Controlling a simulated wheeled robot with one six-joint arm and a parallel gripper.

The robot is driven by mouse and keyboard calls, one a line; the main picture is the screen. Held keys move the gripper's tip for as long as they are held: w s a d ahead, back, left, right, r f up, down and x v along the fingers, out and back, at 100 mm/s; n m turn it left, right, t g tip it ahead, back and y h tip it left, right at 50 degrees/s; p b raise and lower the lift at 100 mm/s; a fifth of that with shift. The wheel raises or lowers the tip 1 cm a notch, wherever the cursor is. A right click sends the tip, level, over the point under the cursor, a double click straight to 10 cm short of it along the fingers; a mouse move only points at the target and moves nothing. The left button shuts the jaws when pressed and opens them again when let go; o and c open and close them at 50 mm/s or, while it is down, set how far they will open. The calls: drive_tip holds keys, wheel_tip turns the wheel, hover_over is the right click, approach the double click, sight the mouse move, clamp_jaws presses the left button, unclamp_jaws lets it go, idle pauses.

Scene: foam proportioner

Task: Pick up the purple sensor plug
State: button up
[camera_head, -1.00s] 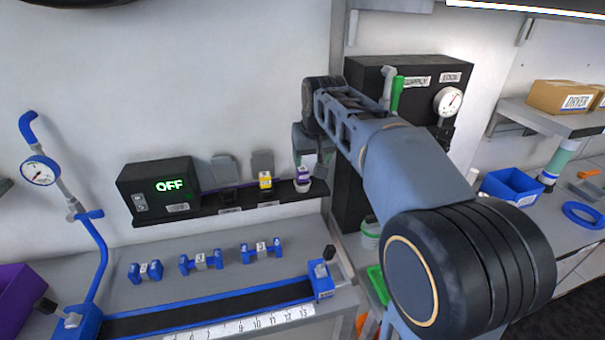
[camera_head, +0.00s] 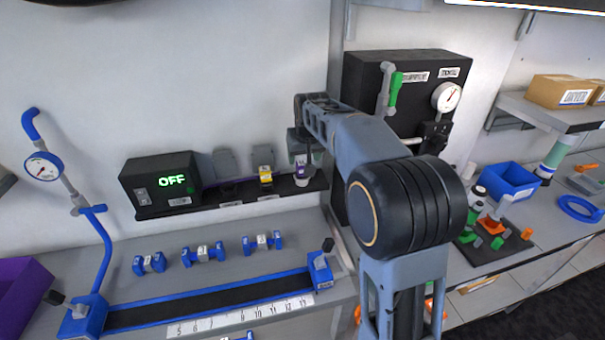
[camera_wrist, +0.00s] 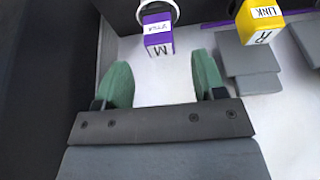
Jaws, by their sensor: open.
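The purple sensor plug (camera_head: 301,170) stands at the right end of the black wall shelf in the head view, partly hidden by my gripper. In the wrist view the purple plug (camera_wrist: 158,36), with a white label and a letter on its end, lies just beyond and between my fingertips. My gripper (camera_wrist: 159,80) is open with its two green fingers apart on either side of the plug's line. Nothing is between the fingers. In the head view my gripper (camera_head: 300,146) is at the shelf's right end, close to the plug.
A yellow plug (camera_head: 265,177) sits to the left of the purple one and also shows in the wrist view (camera_wrist: 262,22). A black box reading OFF (camera_head: 160,184) stands farther left. A black cabinet with a gauge (camera_head: 446,96) rises to the right. Grey blocks (camera_wrist: 243,58) sit near the right finger.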

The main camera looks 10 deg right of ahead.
sight(302, 164)
drive_tip(key=shift+p+x, duration=0.5)
drive_tip(key=shift+x, duration=1.8)
drive_tip(key=shift+c, duration=0.2)
drive_tip(key=c, duration=1)
